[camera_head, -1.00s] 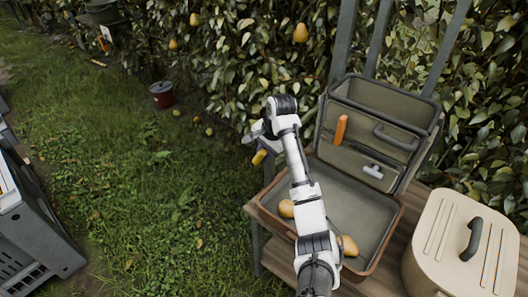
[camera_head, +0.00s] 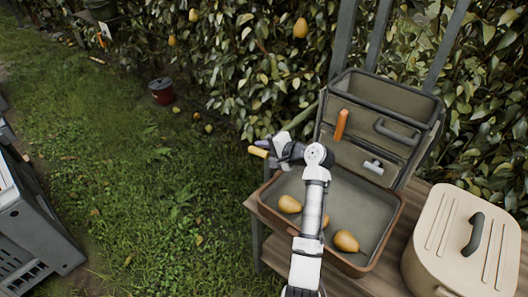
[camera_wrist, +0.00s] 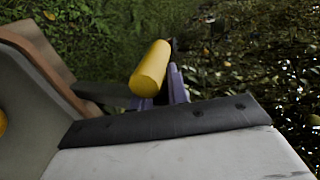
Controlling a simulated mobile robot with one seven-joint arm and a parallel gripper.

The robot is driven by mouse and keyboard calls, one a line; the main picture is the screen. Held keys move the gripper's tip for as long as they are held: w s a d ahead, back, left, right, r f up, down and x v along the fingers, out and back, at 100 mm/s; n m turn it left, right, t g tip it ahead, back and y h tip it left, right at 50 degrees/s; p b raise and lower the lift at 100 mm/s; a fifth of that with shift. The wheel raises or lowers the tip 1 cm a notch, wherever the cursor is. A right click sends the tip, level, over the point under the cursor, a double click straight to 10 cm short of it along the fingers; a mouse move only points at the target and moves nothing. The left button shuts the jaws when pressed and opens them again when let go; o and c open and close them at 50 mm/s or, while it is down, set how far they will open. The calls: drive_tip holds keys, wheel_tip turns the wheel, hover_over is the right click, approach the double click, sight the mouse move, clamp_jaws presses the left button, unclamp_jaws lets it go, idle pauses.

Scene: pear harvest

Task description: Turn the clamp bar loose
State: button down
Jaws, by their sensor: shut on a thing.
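My gripper (camera_head: 268,145) is shut on a yellow cylindrical handle (camera_head: 257,152), held out past the left rim of the open case. In the wrist view the yellow handle (camera_wrist: 152,68) sits against the purple fingers (camera_wrist: 172,88), with a dark part at its far end. A small pale T-shaped bar (camera_head: 373,167), which looks like the clamp bar, is on the inside of the raised lid (camera_head: 360,105). My gripper is well to its left and does not touch it. Whether the bar is tight or loose cannot be told.
The open case (camera_head: 385,235) on a wooden bench holds several pears (camera_head: 346,241). An orange handle (camera_head: 341,124) and a dark handle (camera_head: 397,136) are on the lid. A beige box (camera_head: 460,240) stands right.

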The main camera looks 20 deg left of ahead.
drive_tip(key=shift+f+t+y+b, duration=0.2)
drive_tip(key=shift+t+y+b, duration=0.2)
drive_tip(key=shift+y+b, duration=0.65)
drive_tip(key=shift+r, duration=0.1)
drive_tip(key=c, duration=1.4)
unclamp_jaws()
drive_tip(key=shift+c, duration=0.2)
drive_tip(key=b+v, duration=0.2)
drive_tip(key=v, duration=1.2)
drive_tip(key=shift+b, duration=0.35)
